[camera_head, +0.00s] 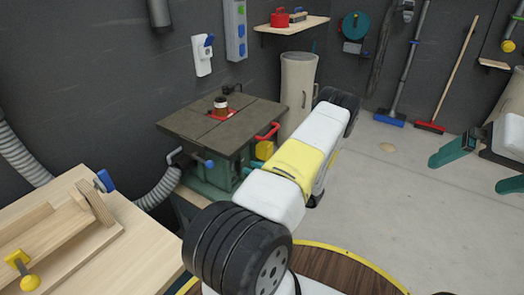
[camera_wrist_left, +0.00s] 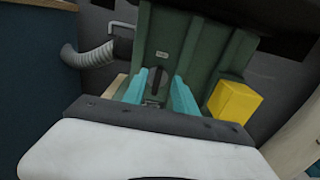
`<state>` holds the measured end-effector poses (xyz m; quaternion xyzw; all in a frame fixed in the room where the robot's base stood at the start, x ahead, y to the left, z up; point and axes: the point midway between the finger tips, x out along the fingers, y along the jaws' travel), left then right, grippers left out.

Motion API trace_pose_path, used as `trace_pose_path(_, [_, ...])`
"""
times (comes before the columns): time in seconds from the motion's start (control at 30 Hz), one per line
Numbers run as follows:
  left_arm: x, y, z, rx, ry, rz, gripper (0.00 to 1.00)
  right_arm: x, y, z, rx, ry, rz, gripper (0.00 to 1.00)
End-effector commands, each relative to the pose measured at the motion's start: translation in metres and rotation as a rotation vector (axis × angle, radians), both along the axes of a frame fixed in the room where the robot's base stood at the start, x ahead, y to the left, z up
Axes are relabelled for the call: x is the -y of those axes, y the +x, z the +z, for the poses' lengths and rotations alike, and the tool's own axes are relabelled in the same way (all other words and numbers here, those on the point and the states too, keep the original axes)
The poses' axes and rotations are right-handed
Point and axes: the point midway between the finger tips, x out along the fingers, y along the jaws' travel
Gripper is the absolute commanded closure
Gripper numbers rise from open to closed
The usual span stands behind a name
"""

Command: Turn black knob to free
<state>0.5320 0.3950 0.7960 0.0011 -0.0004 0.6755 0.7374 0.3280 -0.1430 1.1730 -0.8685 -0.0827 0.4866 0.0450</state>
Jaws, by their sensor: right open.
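The black knob (camera_wrist_left: 155,78) sits on the green front panel of the table machine, below a small pale label too small to read. It looks upright in the left wrist view. My left gripper (camera_wrist_left: 158,92) faces the panel with its teal fingers apart, one on each side of the knob in the picture; I cannot tell whether they touch it. In the head view the knob and most of the left gripper are hidden behind my left arm. My right gripper (camera_head: 480,167) is open and empty over the floor at the right, far from the machine.
The machine's dark tabletop (camera_head: 225,122) overhangs the panel. A yellow box (camera_wrist_left: 234,101) sits just right of the fingers. A red handle (camera_head: 268,132) juts out at the machine's right side. A grey hose (camera_head: 160,190) and wooden workbench (camera_head: 130,245) stand left.

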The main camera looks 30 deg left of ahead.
Motion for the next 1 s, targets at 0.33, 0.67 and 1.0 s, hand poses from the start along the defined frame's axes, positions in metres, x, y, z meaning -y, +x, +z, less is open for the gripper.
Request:
trace_pose_path(0.33, [-0.046, 0.004, 0.0, 0.001, -0.002, 0.003, 0.66, 0.0, 0.0, 0.0, 0.0, 0.0, 0.0, 0.0])
trace_pose_path(0.67, [-0.05, 0.004, 0.0, 0.001, -0.002, 0.002, 0.66, 0.0, 0.0, 0.0, 0.0, 0.0, 0.0, 0.0])
trace_pose_path(1.0, [-0.05, 0.004, 0.0, 0.001, -0.002, 0.002, 1.0, 0.0, 0.0, 0.0, 0.0, 0.0, 0.0, 0.0])
